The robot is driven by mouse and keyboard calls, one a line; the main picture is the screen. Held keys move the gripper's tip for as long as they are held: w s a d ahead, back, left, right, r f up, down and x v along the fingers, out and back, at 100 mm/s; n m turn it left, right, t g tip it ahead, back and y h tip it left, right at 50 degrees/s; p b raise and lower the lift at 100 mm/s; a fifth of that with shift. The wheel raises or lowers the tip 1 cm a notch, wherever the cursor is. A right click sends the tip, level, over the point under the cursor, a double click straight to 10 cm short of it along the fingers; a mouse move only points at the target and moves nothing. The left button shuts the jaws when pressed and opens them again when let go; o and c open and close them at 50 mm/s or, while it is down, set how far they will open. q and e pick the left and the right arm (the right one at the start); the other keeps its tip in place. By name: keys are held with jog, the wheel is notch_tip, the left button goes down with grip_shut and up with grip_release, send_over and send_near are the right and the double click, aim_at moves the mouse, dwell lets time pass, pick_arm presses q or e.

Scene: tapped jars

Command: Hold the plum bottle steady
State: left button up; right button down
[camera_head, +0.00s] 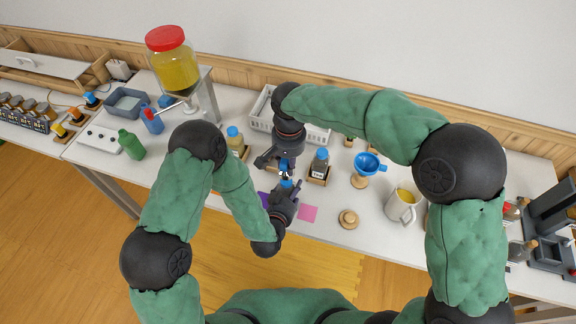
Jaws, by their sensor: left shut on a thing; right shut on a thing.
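My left gripper (286,187) is low over the front middle of the table. It is shut on what appears to be the plum bottle, whose body is mostly hidden by the fingers. A light blue top (286,183) shows between the fingertips. My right gripper (284,167) is just above and behind it, pointing down. It is shut on a small blue thing, probably a cap, mostly hidden by its fingers. The two grippers are very close together; I cannot tell whether their held things touch.
A blue-capped jar (319,167), blue funnel (367,164), white mug (401,205) and wooden piece (348,219) stand to the right. A green bottle (131,144) and red-lidded tapped jar (174,67) stand left.

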jog(key=shift+r, duration=0.7)
pick_arm(q)
jog(key=o, duration=1.6)
jog(key=shift+s, duration=0.1)
jog(key=v, duration=1.1)
jog(key=shift+s+a+r, duration=0.15)
jog(key=shift+s, duration=0.25)
